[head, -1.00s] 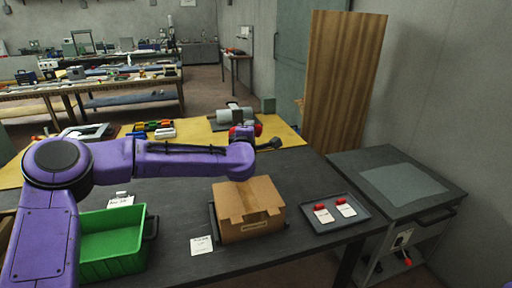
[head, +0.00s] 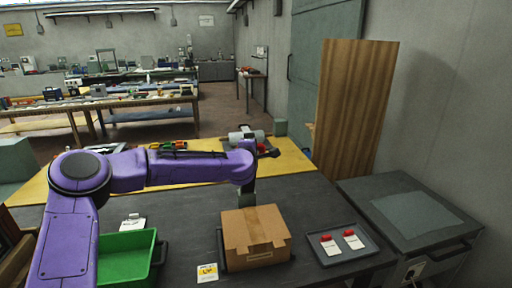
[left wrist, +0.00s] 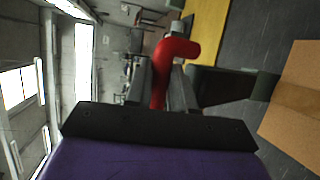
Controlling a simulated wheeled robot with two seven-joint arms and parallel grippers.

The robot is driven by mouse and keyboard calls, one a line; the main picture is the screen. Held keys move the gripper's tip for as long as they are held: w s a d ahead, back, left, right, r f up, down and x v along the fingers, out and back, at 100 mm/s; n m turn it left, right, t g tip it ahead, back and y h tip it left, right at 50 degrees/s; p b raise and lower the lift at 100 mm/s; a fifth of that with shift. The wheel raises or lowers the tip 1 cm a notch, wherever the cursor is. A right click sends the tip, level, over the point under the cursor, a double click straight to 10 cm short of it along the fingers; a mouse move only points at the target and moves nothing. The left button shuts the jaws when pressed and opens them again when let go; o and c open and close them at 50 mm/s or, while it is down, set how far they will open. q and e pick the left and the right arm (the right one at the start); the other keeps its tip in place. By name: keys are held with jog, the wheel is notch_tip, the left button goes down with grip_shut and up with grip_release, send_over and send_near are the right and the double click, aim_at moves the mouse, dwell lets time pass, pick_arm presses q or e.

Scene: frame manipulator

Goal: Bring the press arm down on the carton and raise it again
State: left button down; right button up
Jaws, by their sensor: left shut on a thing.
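The brown carton (head: 255,238) sits in a dark holder on the dark table in the head view. It also shows at the right edge of the left wrist view (left wrist: 300,100). My left gripper (left wrist: 165,85) is shut on a red handle (left wrist: 178,48). A dark bar (left wrist: 225,84), which looks like part of the press, runs from beside the fingers towards the carton. In the head view my purple left arm hides most of the press. A grey piece (head: 247,192) shows below the wrist, behind the carton. My right gripper is in no view.
A green bin (head: 128,258) stands left of the carton. A card with a yellow mark (head: 207,272) lies at its front left. A dark tray (head: 318,254) with red-topped cards lies to the right. A wooden board (head: 355,110) stands behind a grey cabinet (head: 410,210).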

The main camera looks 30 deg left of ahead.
pick_arm(q)
jog(key=shift+a+f, duration=0.25)
jog(key=shift+a, duration=0.3)
jog(key=c, duration=1)
grip_release()
jog(key=shift+w+a+f, duration=0.15)
jog(key=shift+w, duration=0.05)
jog(key=shift+o, duration=0.2)
jog(key=shift+w+a+f, duration=0.55)
jog(key=shift+a+f, duration=0.1)
jog(key=shift+s+d+r, duration=0.2)
jog(key=shift+d+r, duration=0.1)
jog(key=shift+d, duration=0.25)
jog(key=shift+w+a+f, duration=0.1)
jog(key=shift+w+a, duration=0.05)
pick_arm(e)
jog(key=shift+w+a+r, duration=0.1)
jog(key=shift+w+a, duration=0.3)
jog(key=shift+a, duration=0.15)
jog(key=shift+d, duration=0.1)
